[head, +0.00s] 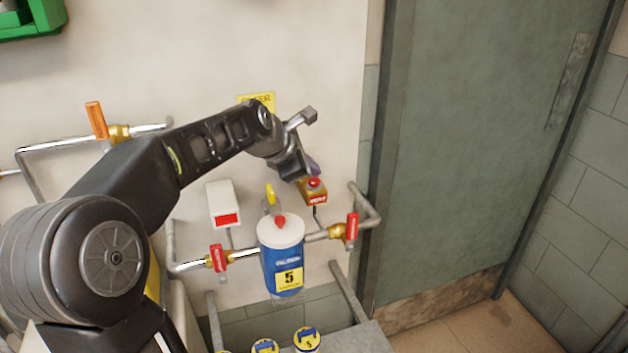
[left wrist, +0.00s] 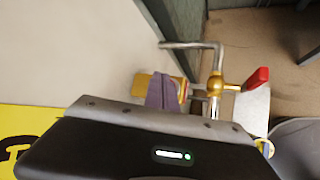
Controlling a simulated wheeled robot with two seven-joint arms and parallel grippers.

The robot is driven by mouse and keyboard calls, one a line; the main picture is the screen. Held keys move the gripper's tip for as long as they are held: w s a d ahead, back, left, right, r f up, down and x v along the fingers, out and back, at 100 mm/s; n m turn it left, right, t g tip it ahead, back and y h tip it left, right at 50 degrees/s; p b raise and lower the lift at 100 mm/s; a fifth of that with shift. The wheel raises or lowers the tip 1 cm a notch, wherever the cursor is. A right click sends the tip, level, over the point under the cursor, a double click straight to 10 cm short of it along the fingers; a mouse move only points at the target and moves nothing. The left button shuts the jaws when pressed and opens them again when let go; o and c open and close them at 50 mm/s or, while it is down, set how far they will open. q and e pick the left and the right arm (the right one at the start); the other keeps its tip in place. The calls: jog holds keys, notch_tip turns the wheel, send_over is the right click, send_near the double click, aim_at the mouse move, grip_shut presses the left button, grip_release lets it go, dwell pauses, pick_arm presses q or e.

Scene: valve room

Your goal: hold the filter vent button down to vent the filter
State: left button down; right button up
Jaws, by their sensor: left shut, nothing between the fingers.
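The vent button (head: 314,182) is a red button on top of a small amber box with a red label, mounted on the wall right of the filter. My left gripper (head: 313,168) is shut and empty, its purple fingertips close to the button. I cannot tell whether they touch it or whether it is pressed. In the left wrist view the shut fingers (left wrist: 162,92) partly cover the amber box (left wrist: 143,84), and the button is hidden. The filter (head: 281,250) is a blue canister with a white lid, a red knob and a yellow "5" label. My right gripper is not in view.
Pipes with red-handled valves (head: 218,258) (head: 351,227) flank the filter. A white box with a red panel (head: 225,205) is on the wall to its left. An orange-handled valve (head: 97,120) is at far left. Several canisters (head: 306,340) stand below. A grey-green door (head: 480,140) is at right.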

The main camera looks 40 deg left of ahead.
aim_at(311, 182)
pick_arm(q)
jog(key=shift+f+b, duration=0.3)
jog(key=shift+f, duration=0.4)
dwell(0.7)
jog(key=shift+r, duration=0.1)
dwell(1.8)
jog(key=shift+r+p, duration=0.95)
jog(key=shift+p, duration=0.1)
notch_tip(311, 182, up, 5)
jog(key=p, duration=0.5)
dwell(0.3)
